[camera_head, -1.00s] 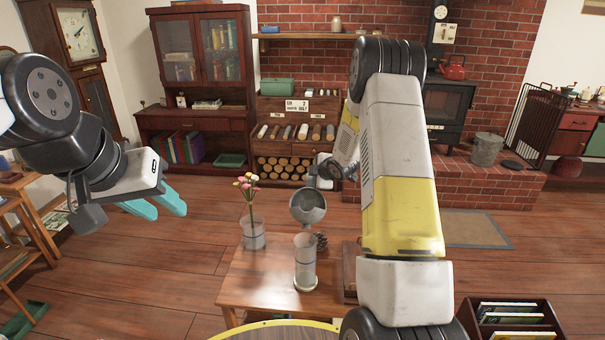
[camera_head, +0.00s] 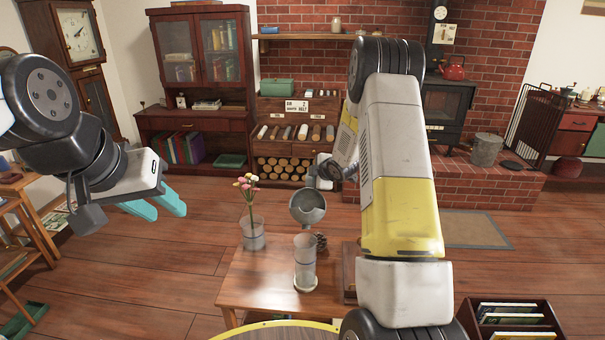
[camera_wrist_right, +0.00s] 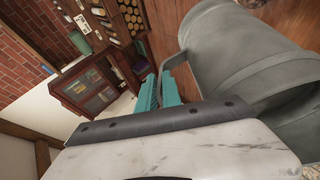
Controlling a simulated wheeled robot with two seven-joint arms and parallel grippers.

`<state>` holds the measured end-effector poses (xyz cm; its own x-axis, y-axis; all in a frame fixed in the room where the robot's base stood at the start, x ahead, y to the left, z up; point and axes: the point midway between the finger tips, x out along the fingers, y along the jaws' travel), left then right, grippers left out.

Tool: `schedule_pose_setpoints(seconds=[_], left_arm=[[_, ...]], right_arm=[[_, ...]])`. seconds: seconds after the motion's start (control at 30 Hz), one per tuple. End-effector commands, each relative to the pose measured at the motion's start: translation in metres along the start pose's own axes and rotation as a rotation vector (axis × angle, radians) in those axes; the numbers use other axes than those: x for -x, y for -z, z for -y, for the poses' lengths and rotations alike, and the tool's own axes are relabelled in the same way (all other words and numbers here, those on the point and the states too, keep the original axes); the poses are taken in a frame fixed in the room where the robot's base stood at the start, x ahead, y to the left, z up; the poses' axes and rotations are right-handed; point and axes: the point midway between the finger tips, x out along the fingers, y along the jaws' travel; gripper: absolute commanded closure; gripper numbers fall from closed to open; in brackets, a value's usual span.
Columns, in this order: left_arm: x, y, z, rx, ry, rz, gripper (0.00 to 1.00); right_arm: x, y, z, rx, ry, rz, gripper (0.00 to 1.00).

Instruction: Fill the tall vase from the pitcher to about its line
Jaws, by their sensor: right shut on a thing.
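The pitcher (camera_head: 307,207), grey metal, is tilted with its mouth towards the tall vase, just above and behind its rim. The tall vase (camera_head: 305,262) is clear and stands upright on the small wooden table; a faint band crosses it, but I cannot tell its water level. No stream shows clearly. My right gripper (camera_wrist_right: 168,88) has its teal fingers shut on the pitcher's handle; the pitcher's grey body (camera_wrist_right: 245,60) fills the right of the wrist view. My left gripper (camera_head: 165,208) is open and empty, out to the left, away from the table.
A clear vase with flowers (camera_head: 253,234) stands on the wooden table (camera_head: 250,290), left of the tall vase. A pine cone (camera_head: 320,242) lies behind the tall vase. A box of books (camera_head: 512,320) is at lower right. Open floor lies left of the table.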

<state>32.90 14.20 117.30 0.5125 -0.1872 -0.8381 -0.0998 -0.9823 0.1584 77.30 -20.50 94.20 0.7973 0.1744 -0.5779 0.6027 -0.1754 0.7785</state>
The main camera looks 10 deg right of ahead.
Motion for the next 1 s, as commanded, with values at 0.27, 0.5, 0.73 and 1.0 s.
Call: schedule_pose_setpoints(seconds=[0.27, 0.5, 0.73, 1.0], left_arm=[[0.0, 0.0, 0.0, 0.0, 0.0, 0.0, 0.64], [0.0, 0.0, 0.0, 0.0, 0.0, 0.0, 0.64], [0.0, 0.0, 0.0, 0.0, 0.0, 0.0, 0.64], [0.0, 0.0, 0.0, 0.0, 0.0, 0.0, 0.64]], right_arm=[[0.0025, 0.0026, -0.0048, 0.004, -0.018, -0.004, 1.0], [0.0044, 0.0032, -0.0052, 0.008, -0.027, -0.004, 1.0], [0.0062, 0.0039, -0.006, 0.012, -0.038, -0.004, 1.0], [0.0081, 0.0045, -0.007, 0.017, -0.049, -0.003, 1.0]])
